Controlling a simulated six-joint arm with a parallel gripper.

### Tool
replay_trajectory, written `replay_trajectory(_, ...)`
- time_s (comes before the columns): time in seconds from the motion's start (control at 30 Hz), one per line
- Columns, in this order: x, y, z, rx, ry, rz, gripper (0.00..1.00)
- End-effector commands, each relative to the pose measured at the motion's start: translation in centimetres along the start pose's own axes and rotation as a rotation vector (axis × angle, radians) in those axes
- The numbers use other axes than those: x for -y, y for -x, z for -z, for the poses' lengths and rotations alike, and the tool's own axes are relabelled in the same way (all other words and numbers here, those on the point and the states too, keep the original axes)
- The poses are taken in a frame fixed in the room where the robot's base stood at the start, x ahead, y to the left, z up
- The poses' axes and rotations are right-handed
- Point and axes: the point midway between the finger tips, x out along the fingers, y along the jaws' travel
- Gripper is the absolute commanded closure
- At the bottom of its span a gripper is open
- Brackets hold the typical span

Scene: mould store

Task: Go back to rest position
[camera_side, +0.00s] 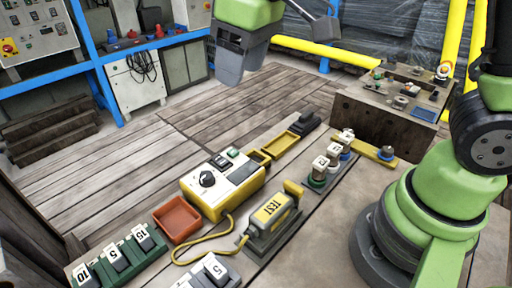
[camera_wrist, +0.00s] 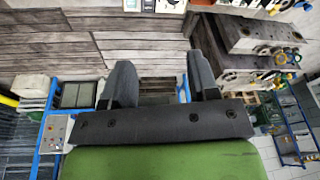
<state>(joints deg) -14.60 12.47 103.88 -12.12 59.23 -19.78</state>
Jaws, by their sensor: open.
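My gripper (camera_side: 230,68) is raised at the top of the side view, well above the bench and the floorboards. In the wrist view my gripper (camera_wrist: 161,82) shows two dark fingers spread wide apart. Nothing is between them, only planks far behind. The fingers touch nothing. In the side view the fingers overlap each other, so the gap between them is hidden there.
The bench holds a yellow meter (camera_side: 222,184), a yellow TEST block (camera_side: 272,214), a red-brown tray (camera_side: 177,220), a green rack (camera_side: 123,258) of numbered blocks and several numbered weights (camera_side: 320,168). A wooden block table (camera_side: 385,118) stands behind. Yellow pipes (camera_side: 456,40) rise at right.

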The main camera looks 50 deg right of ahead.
Motion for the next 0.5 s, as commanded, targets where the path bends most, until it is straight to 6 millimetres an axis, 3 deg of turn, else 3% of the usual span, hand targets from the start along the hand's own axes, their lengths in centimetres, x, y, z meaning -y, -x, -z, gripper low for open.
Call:
replay_trajectory(0.03, -0.5, 1.9, -1.3, -0.047, -0.062, 0.005, 0.45)
replay_trajectory(0.2, -1.3, 6.0, -5.9, -0.178, -0.263, 0.027, 0.45)
replay_trajectory(0.33, -1.4, 7.7, -9.6, -0.276, -0.407, 0.048, 0.45)
replay_trajectory(0.5, -1.2, 8.3, -13.3, -0.374, -0.547, 0.072, 0.45)
